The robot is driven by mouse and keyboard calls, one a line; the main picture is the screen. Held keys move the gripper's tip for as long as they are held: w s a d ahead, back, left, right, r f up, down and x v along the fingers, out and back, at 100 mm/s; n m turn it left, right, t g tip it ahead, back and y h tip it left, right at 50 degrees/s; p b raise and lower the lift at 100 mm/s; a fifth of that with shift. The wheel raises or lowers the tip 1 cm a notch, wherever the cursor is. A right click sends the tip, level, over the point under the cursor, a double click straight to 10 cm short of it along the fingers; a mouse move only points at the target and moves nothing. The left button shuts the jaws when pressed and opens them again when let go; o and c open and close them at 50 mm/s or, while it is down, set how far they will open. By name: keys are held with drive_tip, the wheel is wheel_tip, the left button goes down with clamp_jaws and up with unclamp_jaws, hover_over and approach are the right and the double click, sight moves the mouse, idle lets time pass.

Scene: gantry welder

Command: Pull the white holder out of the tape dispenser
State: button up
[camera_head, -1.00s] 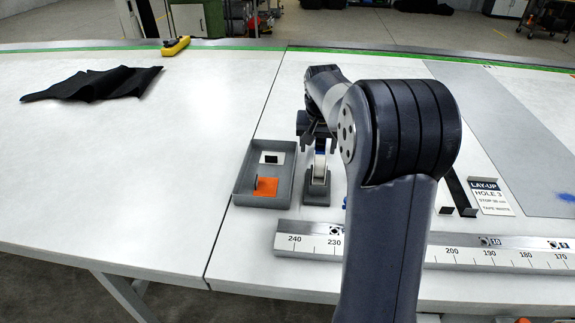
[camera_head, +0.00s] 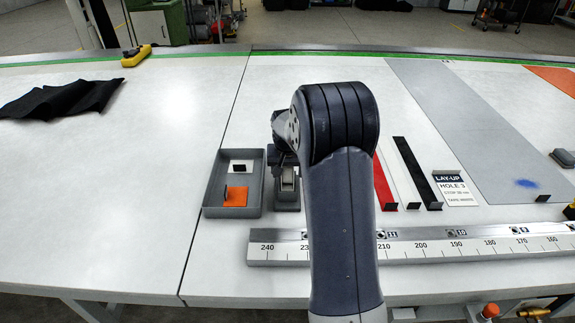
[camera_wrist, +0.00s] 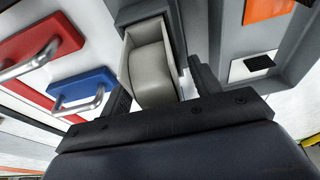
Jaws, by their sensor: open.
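The dark grey tape dispenser (camera_head: 288,200) stands on the white table, just right of a grey tray. The pale, off-white holder (camera_wrist: 152,75) sits in its slot in the wrist view, its rounded face toward the camera. It also shows small in the head view (camera_head: 288,180). My gripper (camera_wrist: 162,88) is open, with one dark finger on each side of the holder. I cannot tell whether either finger touches it. In the head view my gripper (camera_head: 284,158) is over the dispenser's far part, and my arm hides much of it.
The grey tray (camera_head: 211,202) holds an orange piece (camera_head: 235,196) and a white piece. A red block (camera_wrist: 38,48) and a blue block (camera_wrist: 82,88) with metal handles lie on the dispenser's other side. A metal ruler rail (camera_head: 430,247) runs along the front.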

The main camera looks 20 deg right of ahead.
drive_tip(key=shift+c, duration=0.2)
drive_tip(key=c, duration=1.1)
drive_tip(key=shift+r, duration=0.2)
drive_tip(key=shift+r+p, duration=2.05)
drive_tip(key=shift+r, duration=0.95)
